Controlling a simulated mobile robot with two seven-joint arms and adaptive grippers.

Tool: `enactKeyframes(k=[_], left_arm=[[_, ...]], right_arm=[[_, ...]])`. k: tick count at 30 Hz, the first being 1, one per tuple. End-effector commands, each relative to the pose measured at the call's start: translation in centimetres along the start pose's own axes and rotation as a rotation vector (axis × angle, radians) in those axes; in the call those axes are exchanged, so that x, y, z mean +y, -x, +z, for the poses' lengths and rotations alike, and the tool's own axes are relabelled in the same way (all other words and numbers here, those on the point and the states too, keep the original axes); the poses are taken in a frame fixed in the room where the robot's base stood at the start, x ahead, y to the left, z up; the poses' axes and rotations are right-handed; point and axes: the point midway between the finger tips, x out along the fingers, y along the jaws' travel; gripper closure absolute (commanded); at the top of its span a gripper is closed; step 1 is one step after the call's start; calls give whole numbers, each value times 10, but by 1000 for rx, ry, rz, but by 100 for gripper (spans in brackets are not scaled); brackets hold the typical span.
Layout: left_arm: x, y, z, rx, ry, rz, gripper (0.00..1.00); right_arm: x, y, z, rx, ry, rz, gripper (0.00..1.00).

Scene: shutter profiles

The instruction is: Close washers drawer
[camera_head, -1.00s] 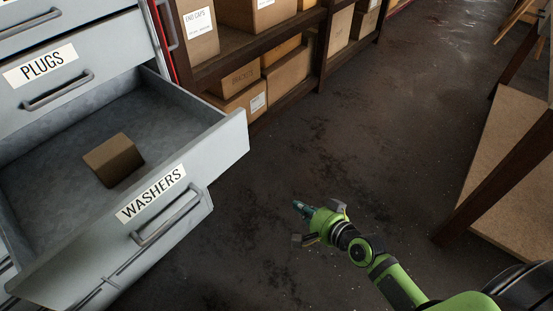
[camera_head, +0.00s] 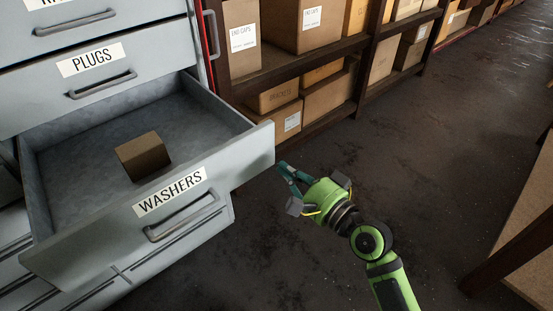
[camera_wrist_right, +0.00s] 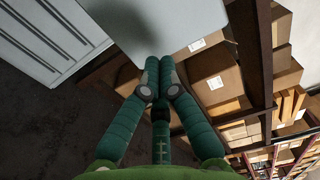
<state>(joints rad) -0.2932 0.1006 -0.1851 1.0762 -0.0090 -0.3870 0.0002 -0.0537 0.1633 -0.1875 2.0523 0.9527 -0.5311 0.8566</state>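The washers drawer (camera_head: 95,235) is pulled well out of the grey cabinet, with its label and a bar handle (camera_head: 182,216) on the front. A small brown box (camera_head: 143,155) lies inside it. My right gripper (camera_head: 284,167) is just right of the right end of the drawer front. Whether its fingertips touch the drawer cannot be told. In the right wrist view its green fingers (camera_wrist_right: 159,66) lie close together with nothing between them. A pale panel, seemingly part of the drawer, is beyond the tips there. My left gripper is not in view.
The plugs drawer (camera_head: 120,82) above is shut. Shelves with cardboard boxes (camera_head: 278,97) stand right of the cabinet. The dark floor (camera_head: 440,150) is clear in the middle. A dark-legged wooden structure (camera_head: 510,250) stands at the right edge.

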Motion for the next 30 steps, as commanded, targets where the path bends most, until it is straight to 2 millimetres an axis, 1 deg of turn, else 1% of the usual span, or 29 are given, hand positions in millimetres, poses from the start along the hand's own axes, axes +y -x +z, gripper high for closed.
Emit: enactKeyframes(k=[1,3,6,9,23,26,30], left_arm=[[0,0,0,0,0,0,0],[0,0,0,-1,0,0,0],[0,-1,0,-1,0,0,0],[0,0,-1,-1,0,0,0],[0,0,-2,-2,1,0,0],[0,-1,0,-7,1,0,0],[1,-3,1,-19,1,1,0]], right_arm=[[-1,-10,0,0,0,-2,100],[0,-21,0,0,0,-2,100],[0,-32,0,0,1,0,100],[0,-38,0,0,2,0,100],[1,-42,0,0,2,1,100],[1,-46,-2,0,2,0,100],[1,-59,-9,1,2,-1,100]])
